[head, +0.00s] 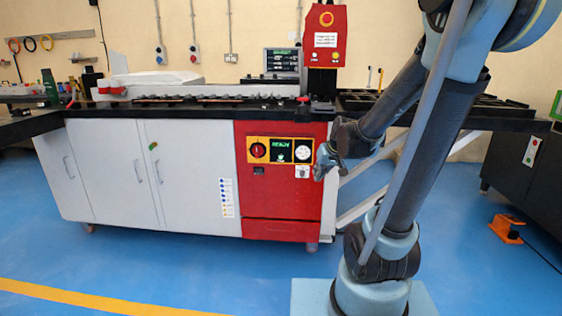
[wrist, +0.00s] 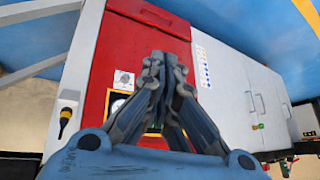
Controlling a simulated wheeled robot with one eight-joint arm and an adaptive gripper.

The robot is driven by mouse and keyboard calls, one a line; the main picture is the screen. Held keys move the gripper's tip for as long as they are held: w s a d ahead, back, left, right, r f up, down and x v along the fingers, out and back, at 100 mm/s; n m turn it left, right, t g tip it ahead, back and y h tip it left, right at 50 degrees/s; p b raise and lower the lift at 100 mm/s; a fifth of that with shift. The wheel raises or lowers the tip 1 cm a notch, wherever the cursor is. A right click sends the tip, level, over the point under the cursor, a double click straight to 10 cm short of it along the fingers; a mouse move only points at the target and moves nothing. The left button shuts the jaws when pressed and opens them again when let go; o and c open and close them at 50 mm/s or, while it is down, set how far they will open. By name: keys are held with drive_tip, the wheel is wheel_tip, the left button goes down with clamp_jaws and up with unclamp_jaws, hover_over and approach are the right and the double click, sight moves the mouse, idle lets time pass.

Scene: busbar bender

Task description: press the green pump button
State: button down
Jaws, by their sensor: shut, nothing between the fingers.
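The yellow control panel (head: 269,150) is on the red front of the bender cabinet in the head view. It carries a red and black rotary knob (head: 258,150), a lit green READY display (head: 280,142) and a round white gauge (head: 302,153). A small green spot below the display may be the pump button; it is too small to be sure. My gripper (head: 321,170) is shut and empty, near the red cabinet's right edge, right of and slightly below the gauge.
White cabinet doors (head: 186,168) stand left of the red section (head: 279,199). The black worktop (head: 190,108) runs above, with a red head unit (head: 325,40) on it. Sloping white struts (head: 362,206) are right of the cabinet.

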sight(281, 157)
drive_tip(key=w+a+f+t+y, duration=0.1)
drive_tip(key=w+a+f, duration=0.2)
drive_tip(key=w+a, duration=0.2)
drive_tip(key=w+a+f+n+t+y, duration=0.1)
drive_tip(key=w+a+f, duration=0.2)
drive_tip(key=w, duration=0.7)
drive_tip(key=w+a+f+t+y, duration=0.1)
drive_tip(key=w+a+f+y, duration=0.1)
drive_tip(key=w+a+f, duration=0.2)
drive_tip(key=w+a, duration=0.3)
drive_tip(key=a, duration=0.1)
drive_tip(key=shift+w+n+t, duration=0.2)
drive_tip(key=shift+n+t, duration=0.1)
drive_tip(key=shift+t, duration=0.1)
drive_tip(key=shift+w+a, duration=0.1)
drive_tip(key=shift+w, duration=4.3)
drive_tip(key=shift+w, duration=0.15)
drive_tip(key=shift+w, duration=0.25)
drive_tip(key=shift+w, duration=0.45)
drive_tip(key=shift+s, duration=0.9)
